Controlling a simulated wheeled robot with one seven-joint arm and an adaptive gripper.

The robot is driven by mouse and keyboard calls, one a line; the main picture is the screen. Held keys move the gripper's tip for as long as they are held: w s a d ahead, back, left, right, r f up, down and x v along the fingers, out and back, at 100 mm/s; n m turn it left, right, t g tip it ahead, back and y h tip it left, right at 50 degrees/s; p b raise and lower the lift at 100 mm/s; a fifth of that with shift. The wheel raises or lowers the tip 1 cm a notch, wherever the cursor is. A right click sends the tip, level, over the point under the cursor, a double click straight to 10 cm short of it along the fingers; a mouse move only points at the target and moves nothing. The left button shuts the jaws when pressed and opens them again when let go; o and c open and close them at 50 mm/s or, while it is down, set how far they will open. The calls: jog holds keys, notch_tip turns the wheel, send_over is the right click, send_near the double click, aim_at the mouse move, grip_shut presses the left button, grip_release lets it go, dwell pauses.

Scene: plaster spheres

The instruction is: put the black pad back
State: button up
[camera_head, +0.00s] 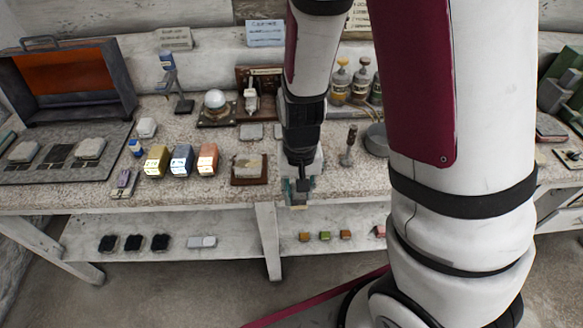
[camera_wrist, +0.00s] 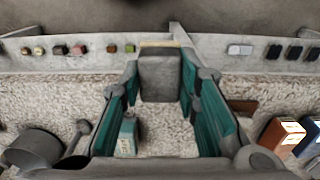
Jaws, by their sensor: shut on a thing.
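My gripper (camera_head: 297,190) hangs over the front edge of the bench in the head view. In the wrist view its teal fingers (camera_wrist: 160,82) are closed on the sides of a dark grey block (camera_wrist: 161,66) with a tan strip along its far edge. I cannot tell for sure that this block is the black pad. In the head view the held block is mostly hidden by the gripper. Several black pads (camera_head: 133,243) lie in a row on the lower shelf at the left. They also show at the right in the wrist view (camera_wrist: 295,52).
A grey and white piece (camera_head: 202,242) lies beside the black pads; small coloured blocks (camera_head: 325,236) lie farther right on the shelf. On the bench (camera_head: 222,191) stand gold, blue and copper boxes (camera_head: 181,160), a wooden-based plate (camera_head: 249,169) and an upright tool (camera_head: 349,146).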

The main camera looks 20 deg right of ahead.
jog(key=w, duration=0.5)
jog(key=w+d+f, duration=0.1)
jog(key=w, duration=0.4)
jog(key=w+d, duration=0.1)
jog(key=w, duration=0.4)
jog(key=shift+f, duration=0.25)
jog(key=shift+w+f, duration=0.15)
jog(key=shift+f, duration=0.15)
jog(key=shift+f+p, duration=0.3)
jog(key=shift+f, duration=1.15)
jog(key=shift+f, duration=0.1)
jog(key=o, duration=0.7)
jog(key=shift+f, duration=0.1)
jog(key=shift+c, duration=0.2)
jog(key=o, duration=0.4)
jog(key=shift+c, duration=0.2)
